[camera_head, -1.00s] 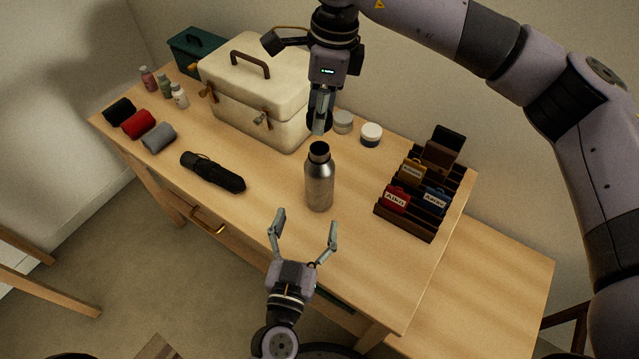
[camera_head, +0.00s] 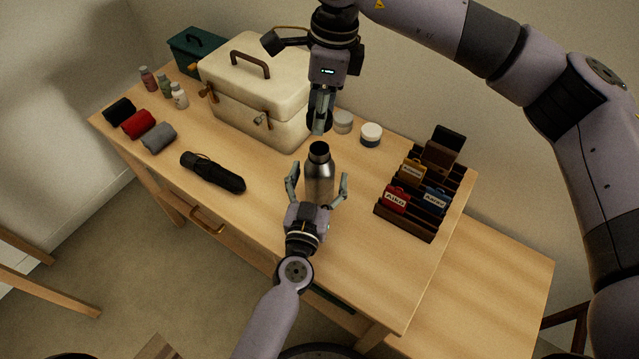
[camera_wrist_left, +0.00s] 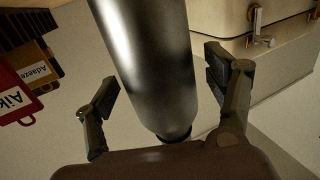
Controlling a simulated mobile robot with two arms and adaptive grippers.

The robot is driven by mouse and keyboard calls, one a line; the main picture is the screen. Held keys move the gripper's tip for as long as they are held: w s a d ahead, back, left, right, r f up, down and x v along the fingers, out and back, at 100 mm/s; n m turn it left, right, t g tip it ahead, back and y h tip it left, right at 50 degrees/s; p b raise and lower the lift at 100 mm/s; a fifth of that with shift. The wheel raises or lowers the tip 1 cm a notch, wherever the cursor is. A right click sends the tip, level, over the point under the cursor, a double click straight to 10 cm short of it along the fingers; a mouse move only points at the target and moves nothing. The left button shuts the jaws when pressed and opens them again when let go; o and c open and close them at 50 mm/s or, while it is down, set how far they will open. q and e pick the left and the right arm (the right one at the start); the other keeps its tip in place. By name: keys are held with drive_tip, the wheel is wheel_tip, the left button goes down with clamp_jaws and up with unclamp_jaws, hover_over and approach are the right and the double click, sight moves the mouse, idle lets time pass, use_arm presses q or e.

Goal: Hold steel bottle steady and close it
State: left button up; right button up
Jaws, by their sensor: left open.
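The steel bottle (camera_head: 319,171) stands upright on the table with its dark open mouth facing up. My left gripper (camera_head: 318,177) is open, with one finger on each side of the bottle's body. In the left wrist view the bottle (camera_wrist_left: 150,60) stands between the two spread fingers (camera_wrist_left: 162,82), with a visible gap on each side. My right gripper (camera_head: 319,128) points down just above and behind the bottle's mouth. Its fingers look close together and edge-on, with something dark and round at them; I cannot tell whether that is a cap.
A cream case (camera_head: 262,95) stands behind left. Two small jars (camera_head: 371,134) stand behind the bottle. A slotted rack (camera_head: 408,225) with tags is at right. A black umbrella (camera_head: 212,172), rolled cloths (camera_head: 139,124) and small bottles (camera_head: 180,95) lie or stand left. The front right tabletop is clear.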

use_arm(q)
drive_tip(key=shift+c, duration=0.3)
drive_tip(key=c, duration=1.7)
